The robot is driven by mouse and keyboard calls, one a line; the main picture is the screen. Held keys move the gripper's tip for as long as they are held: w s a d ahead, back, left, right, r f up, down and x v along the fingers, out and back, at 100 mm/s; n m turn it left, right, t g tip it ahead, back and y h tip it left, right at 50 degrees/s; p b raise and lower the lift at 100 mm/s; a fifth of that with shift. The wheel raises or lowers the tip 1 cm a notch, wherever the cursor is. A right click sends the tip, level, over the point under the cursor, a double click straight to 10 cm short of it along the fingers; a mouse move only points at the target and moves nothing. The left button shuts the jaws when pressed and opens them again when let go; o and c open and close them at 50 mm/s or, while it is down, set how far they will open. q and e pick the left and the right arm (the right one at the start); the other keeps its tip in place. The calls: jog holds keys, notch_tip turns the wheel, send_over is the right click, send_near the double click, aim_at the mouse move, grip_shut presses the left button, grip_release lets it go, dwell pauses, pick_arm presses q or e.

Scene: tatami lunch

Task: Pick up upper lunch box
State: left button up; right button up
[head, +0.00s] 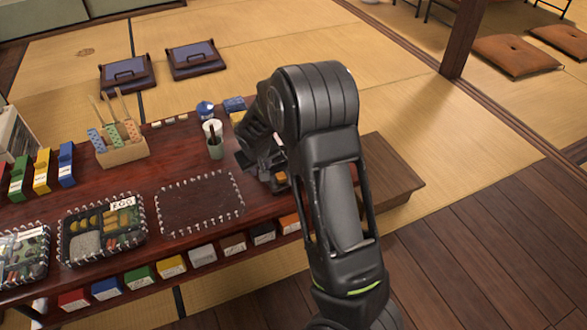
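My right gripper (262,168) reaches down over the right end of the dark red table (185,180). Its fingers are small and partly hidden by my own arm, so I cannot tell whether they are open or shut. A bit of orange (281,178) shows beside them, mostly covered. Another filled lunch box (22,258) is cut by the left edge. I cannot tell which is the upper lunch box; one may be hidden behind my arm. My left gripper is not in view.
A laced dark mat (200,203) lies bare mid-table. A cup (214,140), a blue pot (205,110), a blue box (235,103) and a utensil holder (120,150) stand along the back. Coloured boxes (203,255) line the front. A wooden ledge (390,175) is behind my arm.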

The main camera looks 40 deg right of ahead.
jog(key=b+x, duration=0.1)
jog(key=x, duration=0.1)
jog(key=b+x, duration=0.1)
jog(key=x, duration=0.2)
jog(key=shift+s+a+f+b, duration=0.1)
jog(key=shift+s+a+b, duration=0.15)
jog(key=shift+b, duration=0.1)
jog(key=shift+w+d+f, duration=0.1)
jog(key=shift+f, duration=0.1)
jog(key=shift+r, duration=0.1)
jog(key=shift+c, duration=0.6)
grip_shut()
dwell(0.9)
